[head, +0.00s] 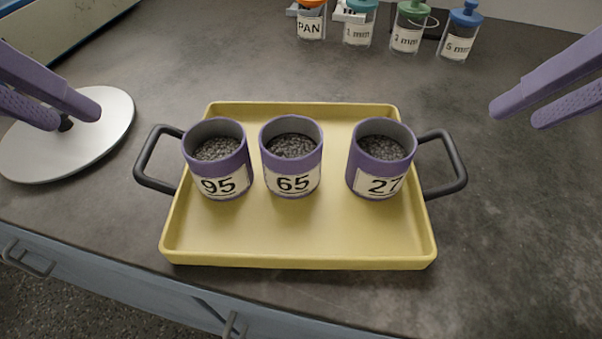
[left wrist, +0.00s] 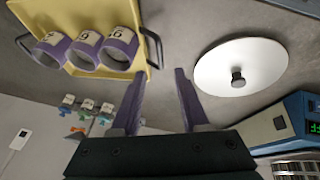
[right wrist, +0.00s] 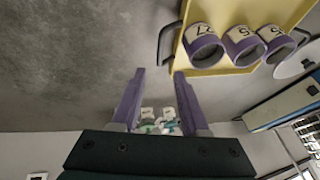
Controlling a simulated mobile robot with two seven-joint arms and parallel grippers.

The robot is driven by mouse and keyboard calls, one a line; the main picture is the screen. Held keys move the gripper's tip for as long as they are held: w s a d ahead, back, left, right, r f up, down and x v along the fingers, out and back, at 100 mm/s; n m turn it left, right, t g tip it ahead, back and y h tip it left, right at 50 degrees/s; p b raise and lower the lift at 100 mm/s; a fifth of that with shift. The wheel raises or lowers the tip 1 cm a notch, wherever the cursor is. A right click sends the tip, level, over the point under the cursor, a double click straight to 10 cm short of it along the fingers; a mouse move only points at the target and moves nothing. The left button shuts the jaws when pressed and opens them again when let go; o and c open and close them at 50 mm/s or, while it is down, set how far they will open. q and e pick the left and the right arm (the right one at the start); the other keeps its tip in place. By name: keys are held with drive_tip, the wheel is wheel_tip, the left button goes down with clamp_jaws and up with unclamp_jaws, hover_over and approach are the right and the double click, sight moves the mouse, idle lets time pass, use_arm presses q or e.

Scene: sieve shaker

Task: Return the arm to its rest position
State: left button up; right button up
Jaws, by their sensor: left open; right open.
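My left gripper (head: 80,110) is open and empty at the left of the head view, above the round white plate. In the left wrist view its fingers (left wrist: 160,88) are apart with nothing between them. My right gripper (head: 515,115) is open and empty at the upper right, over the bare worktop. In the right wrist view its fingers (right wrist: 158,88) are spread. The yellow tray (head: 300,240) lies between the grippers, touched by neither. It holds purple cups labelled 95 (head: 217,180), 65 (head: 292,181) and 27 (head: 380,182), all upright with grey granules inside.
A round white plate (head: 100,140) with a dark knob lies at the left. Jars labelled PAN (head: 310,25), 1 mm (head: 358,30) and others stand at the back. A device with a green display (left wrist: 285,122) shows in the left wrist view. The worktop right of the tray is clear.

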drive_tip(key=shift+s+r, duration=0.1)
drive_tip(key=shift+r, duration=0.1)
idle(0.4)
